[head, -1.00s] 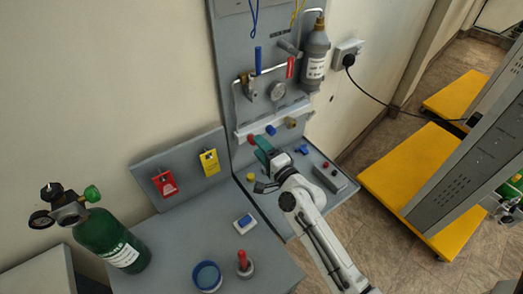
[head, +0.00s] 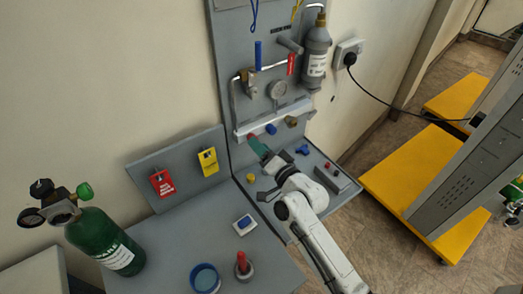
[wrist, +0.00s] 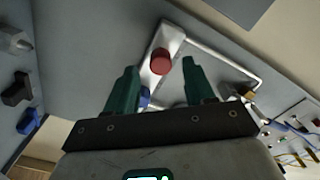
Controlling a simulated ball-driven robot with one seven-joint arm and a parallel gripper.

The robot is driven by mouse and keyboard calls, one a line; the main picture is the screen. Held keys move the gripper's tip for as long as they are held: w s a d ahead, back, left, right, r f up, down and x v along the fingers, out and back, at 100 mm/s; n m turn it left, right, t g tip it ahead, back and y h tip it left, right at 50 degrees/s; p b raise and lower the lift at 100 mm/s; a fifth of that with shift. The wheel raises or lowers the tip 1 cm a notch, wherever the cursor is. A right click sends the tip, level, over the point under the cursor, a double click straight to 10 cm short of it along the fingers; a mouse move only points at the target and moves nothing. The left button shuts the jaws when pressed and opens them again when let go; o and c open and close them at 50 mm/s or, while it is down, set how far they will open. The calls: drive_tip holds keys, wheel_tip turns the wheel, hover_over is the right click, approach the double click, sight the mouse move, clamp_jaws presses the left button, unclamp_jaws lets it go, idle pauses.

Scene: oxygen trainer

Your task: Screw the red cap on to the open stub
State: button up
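The red cap (wrist: 160,61) sits at one end of a white rail (wrist: 166,36) on the upright panel. In the head view only a sliver of the red cap (head: 251,136) shows past the fingertips. My gripper (wrist: 160,68) is open, its green fingers on either side of the red cap in the wrist view. Whether they touch it I cannot tell. In the head view my gripper (head: 258,147) is at the left end of the rail. A blue cap (head: 271,129) and a brass-coloured stub (head: 291,121) are further right along the rail.
A blue winged piece (head: 302,149), a yellow knob (head: 250,177) and a grey button box (head: 334,174) are on the shelf below. A green cylinder (head: 105,240) stands left.

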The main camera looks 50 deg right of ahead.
drive_tip(key=shift+n+b, duration=0.8)
drive_tip(key=shift+n, duration=0.9)
drive_tip(key=shift+n+b, duration=0.3)
drive_tip(key=shift+n, duration=0.3)
drive_tip(key=shift+w, duration=0.15)
drive_tip(key=shift+b+x, duration=0.45)
drive_tip(key=shift+x, duration=0.6)
